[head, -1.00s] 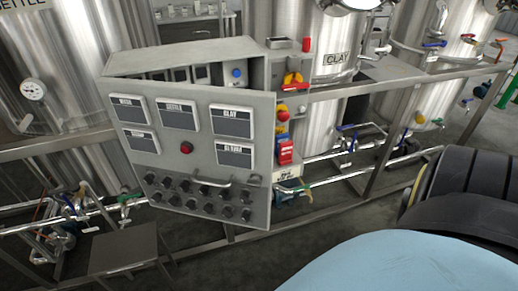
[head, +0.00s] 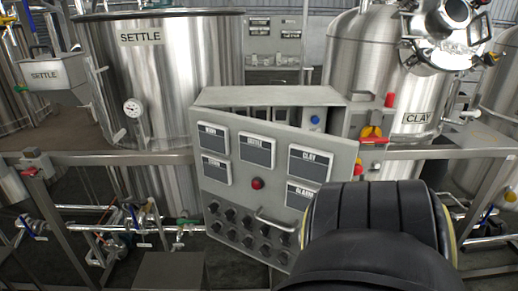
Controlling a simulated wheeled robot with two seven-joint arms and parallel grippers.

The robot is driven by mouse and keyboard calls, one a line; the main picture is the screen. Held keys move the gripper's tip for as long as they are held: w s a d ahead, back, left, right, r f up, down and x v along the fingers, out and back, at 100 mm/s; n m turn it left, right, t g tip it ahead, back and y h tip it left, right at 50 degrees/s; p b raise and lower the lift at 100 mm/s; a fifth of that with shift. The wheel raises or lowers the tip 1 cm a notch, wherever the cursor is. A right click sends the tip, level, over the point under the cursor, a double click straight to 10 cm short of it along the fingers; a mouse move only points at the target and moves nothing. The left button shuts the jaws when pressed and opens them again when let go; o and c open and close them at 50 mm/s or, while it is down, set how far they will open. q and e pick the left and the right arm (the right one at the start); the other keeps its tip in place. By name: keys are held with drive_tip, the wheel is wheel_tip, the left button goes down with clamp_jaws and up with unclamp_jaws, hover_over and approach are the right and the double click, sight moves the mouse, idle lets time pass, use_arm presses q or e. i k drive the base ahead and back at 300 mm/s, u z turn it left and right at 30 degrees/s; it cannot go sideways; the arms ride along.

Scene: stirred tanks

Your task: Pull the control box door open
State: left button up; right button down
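The grey control box (head: 240,193) stands in the middle of the head view, in front of the tanks. Its door carries several dark labels, a red button (head: 258,184) and rows of black knobs. The door is partly open: a gap shows along its top edge, with the inside of the box visible behind it. A curved metal handle (head: 274,222) sits low on the door's right side. A dark arm link of mine covers the door's lower right corner. Neither gripper is in view.
The SETTLE tank (head: 185,75) stands behind the box to the left and the CLAY tank (head: 372,75) behind it to the right. Metal rails (head: 95,158) and pipes with valves (head: 105,235) run on both sides. A red and yellow switch (head: 371,134) is right of the box.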

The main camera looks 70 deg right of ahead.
sight(270, 173)
drive_tip(key=u, duration=1.1)
drive_tip(key=k, duration=1.1)
drive_tip(key=z, duration=2.15)
